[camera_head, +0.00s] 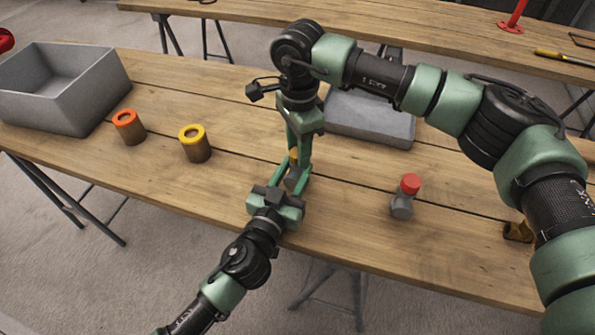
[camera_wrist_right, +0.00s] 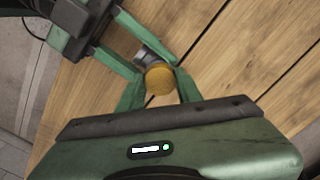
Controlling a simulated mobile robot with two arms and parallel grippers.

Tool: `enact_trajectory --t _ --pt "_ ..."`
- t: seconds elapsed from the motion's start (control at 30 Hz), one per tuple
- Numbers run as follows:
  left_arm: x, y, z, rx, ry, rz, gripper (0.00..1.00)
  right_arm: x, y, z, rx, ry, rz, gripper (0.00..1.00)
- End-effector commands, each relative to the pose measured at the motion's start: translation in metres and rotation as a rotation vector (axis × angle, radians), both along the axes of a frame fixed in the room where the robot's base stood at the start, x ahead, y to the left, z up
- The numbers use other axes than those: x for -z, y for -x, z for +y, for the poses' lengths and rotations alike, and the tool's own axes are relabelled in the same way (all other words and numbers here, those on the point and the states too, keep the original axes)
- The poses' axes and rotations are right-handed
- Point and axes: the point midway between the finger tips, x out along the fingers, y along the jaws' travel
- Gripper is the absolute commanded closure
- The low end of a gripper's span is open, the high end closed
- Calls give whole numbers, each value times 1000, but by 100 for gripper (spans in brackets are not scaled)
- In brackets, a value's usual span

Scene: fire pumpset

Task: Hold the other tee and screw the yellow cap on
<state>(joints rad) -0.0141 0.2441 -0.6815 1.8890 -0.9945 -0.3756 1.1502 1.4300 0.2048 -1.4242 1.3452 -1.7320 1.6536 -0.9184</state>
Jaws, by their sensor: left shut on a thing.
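My left gripper (camera_head: 293,181) is shut on a grey tee (camera_head: 292,178), which it holds over the front middle of the bench. The tee also shows in the right wrist view (camera_wrist_right: 146,56), between the left fingers. The yellow cap (camera_wrist_right: 160,78) is at the tee's end; in the head view it is a small yellow patch (camera_head: 294,156). My right gripper (camera_wrist_right: 160,82) comes down from above, with one finger on each side of the cap. I cannot tell whether these fingers touch it, or whether the cap is threaded on. Another grey tee (camera_head: 402,207) stands at the right, with a red cap (camera_head: 410,183) on top.
Two brown cylinders, one orange-topped (camera_head: 129,128) and one yellow-rimmed (camera_head: 196,147), stand at the left. A grey bin (camera_head: 85,100) is at the far left. A grey tray (camera_head: 385,125) lies behind my right gripper. A brass fitting (camera_head: 516,232) is near my right arm.

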Motion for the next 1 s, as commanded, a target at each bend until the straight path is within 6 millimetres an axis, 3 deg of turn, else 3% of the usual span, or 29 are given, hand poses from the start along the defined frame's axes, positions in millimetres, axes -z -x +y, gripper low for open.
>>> enact_trajectory --t 0.17,0.53,0.7,0.73,0.8,1.0 --pt "-1 0 0 1 0 -1 100 0 0 0 58 0 -1 100" --pt "-1 0 0 1 0 -1 100 0 0 0 722 0 -1 100" --pt "-1 0 0 1 0 -1 100 0 -1 0 734 -1 -2 100" --pt "-1 0 0 1 0 -1 100 0 -1 0 734 -1 -2 57" --pt "-1 0 0 1 0 -1 100 0 0 0 733 -1 -2 40" --pt "-1 0 0 1 0 -1 100 0 0 0 731 0 -1 40"
